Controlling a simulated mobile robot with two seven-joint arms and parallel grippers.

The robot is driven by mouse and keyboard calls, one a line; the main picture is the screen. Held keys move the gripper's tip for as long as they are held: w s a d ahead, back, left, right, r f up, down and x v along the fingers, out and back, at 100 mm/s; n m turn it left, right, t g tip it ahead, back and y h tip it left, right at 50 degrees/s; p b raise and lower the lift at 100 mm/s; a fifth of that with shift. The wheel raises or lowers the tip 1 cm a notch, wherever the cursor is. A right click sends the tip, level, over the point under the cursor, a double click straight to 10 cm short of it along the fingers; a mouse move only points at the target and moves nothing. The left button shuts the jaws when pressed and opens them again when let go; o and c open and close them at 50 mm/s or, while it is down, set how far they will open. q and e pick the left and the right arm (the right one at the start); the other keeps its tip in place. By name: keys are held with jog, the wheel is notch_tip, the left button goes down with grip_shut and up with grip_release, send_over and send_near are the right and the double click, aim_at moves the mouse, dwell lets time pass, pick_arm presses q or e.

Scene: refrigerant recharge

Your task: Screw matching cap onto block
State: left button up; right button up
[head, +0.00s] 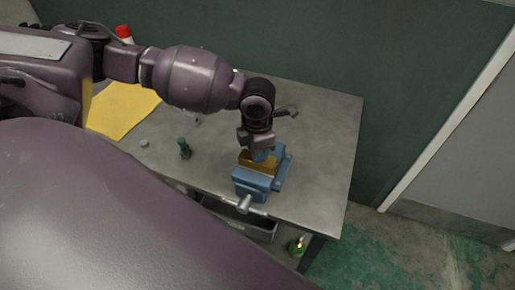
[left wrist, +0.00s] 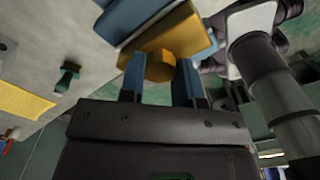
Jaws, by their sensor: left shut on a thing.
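A brass block (head: 258,162) is clamped in a blue vise (head: 255,183) at the right part of the table. My left gripper (head: 261,152) is directly above the block, pointing down. In the left wrist view, its two blue fingers (left wrist: 159,80) are shut on a round brass cap (left wrist: 160,66). The cap lies against the face of the brass block (left wrist: 185,35), with the blue vise (left wrist: 135,14) beside it. Whether its thread is engaged cannot be seen. My right gripper is not in view.
A green-topped fitting (head: 184,147) stands left of the vise; a small grey piece (head: 144,143) lies farther left. A yellow cloth (head: 118,112) and a red-capped bottle (head: 124,34) are at the back left. A grey bin (head: 262,232) sits below the front edge.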

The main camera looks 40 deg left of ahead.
pick_arm(q)
jog(key=m, duration=0.2)
jog(key=shift+m, duration=0.7)
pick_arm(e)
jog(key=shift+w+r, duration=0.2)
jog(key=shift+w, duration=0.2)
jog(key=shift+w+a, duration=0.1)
pick_arm(q)
jog(key=o, duration=0.8)
jog(key=shift+o, duration=0.6)
jog(key=o, duration=0.4)
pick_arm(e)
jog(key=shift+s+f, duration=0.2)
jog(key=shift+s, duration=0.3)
